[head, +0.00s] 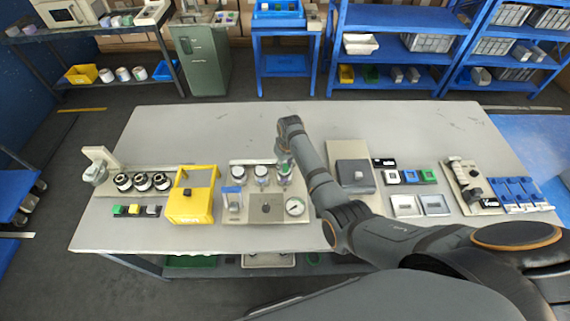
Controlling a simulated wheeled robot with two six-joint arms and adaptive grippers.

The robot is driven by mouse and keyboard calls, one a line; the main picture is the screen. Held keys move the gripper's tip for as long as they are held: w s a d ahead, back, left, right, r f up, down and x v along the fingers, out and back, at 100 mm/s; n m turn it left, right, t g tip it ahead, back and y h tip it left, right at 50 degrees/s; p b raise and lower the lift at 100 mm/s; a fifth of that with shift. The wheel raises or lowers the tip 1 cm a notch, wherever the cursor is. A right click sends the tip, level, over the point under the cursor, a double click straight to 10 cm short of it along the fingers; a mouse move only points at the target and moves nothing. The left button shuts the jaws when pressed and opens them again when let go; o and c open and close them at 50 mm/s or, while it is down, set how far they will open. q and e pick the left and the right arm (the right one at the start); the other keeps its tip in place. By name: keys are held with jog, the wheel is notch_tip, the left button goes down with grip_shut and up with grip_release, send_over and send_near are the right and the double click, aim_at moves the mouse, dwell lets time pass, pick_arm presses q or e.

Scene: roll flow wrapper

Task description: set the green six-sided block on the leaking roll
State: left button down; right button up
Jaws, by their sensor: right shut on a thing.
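My right arm reaches in from the lower right. Its gripper (284,158) is at the back right of the grey fixture (238,214), over the rightmost of three pale cylinders (284,177). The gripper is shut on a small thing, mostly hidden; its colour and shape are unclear. The other two cylinders (237,173) (262,175) stand to the left. Three dark-rimmed rolls (141,182) stand farther left. A small green block (118,210) lies in front of them, beside a yellow-green one (134,209) and a greyish one (153,209). I cannot tell which roll leaks. My left gripper is out of view.
A yellow box (188,207) stands left of the fixture, and a round gauge (295,206) sits at its right end. Right of my arm are a grey plate with a dark block (354,173), small coloured parts (410,177) and blue-white items (515,192). The back of the table (210,125) is clear.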

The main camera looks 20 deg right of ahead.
jog(key=o, duration=0.5)
jog(key=shift+w, duration=0.1)
jog(key=o, duration=0.3)
jog(key=shift+o, duration=0.9)
jog(key=shift+r, duration=0.15)
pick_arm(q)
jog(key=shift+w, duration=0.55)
pick_arm(e)
notch_tip(320, 180, up, 12)
jog(key=s, duration=0.1)
jog(key=shift+s+d+f, duration=0.2)
jog(key=shift+d, duration=0.05)
